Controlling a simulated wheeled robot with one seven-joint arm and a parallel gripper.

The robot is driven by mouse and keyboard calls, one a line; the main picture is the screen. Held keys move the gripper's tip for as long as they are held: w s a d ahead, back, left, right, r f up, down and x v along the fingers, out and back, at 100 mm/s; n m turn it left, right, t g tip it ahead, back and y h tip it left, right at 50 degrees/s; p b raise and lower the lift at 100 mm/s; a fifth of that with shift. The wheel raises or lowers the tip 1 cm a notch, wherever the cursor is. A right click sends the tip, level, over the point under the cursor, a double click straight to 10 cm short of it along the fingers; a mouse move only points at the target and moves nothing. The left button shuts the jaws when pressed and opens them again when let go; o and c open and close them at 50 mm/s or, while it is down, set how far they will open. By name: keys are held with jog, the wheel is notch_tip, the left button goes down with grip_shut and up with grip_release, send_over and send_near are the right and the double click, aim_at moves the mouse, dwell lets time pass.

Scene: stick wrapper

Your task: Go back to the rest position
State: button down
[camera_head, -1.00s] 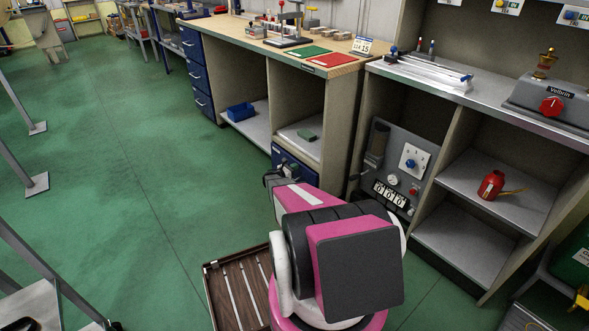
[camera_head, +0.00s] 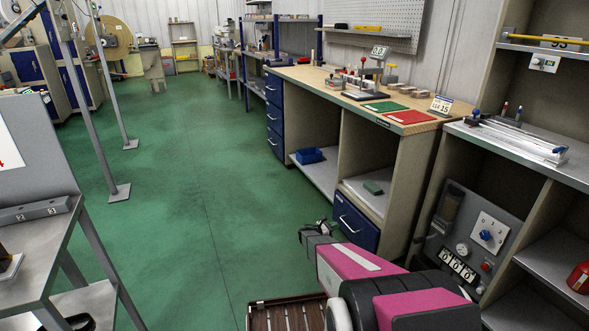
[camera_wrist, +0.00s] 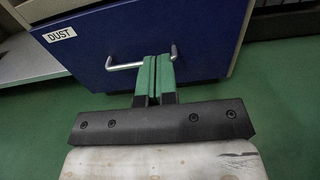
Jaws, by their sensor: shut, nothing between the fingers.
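My gripper (camera_wrist: 153,82) shows in the wrist view with its two green fingers pressed together and nothing between them. In the head view my gripper (camera_head: 318,229) is at the end of my pink and black arm, at the lower middle. A blue drawer (camera_wrist: 205,45) with a metal handle (camera_wrist: 122,66) is beyond the fingers in the wrist view. The fingers overlap the handle in the picture; I cannot tell how far apart they are. The same drawer (camera_head: 354,222) shows under the workbench in the head view.
A brown slatted case (camera_head: 285,314) is low beside my arm. The wooden workbench (camera_head: 320,77) and a grey shelf unit (camera_head: 535,172) line the right. A metal table (camera_head: 40,250) stands at the left. Green floor (camera_head: 190,190) is open between them.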

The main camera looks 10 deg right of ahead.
jog(key=s+a+r+m+g+y, duration=0.35)
jog(key=s+r+m, duration=0.3)
jog(key=s, duration=0.25)
jog(key=s+a+r+m+g+y, duration=0.25)
jog(key=s+r+m+y, duration=0.2)
jog(key=s+r, duration=0.4)
jog(key=s+a+r+m+t+y, duration=0.1)
jog(key=s+a+r+m+y, duration=0.8)
jog(key=s+a+r, duration=0.3)
jog(key=s+a, duration=0.3)
jog(key=s, duration=0.1)
jog(key=shift+a+r+m, duration=0.2)
jog(key=shift+m, duration=0.2)
jog(key=shift+s, duration=0.1)
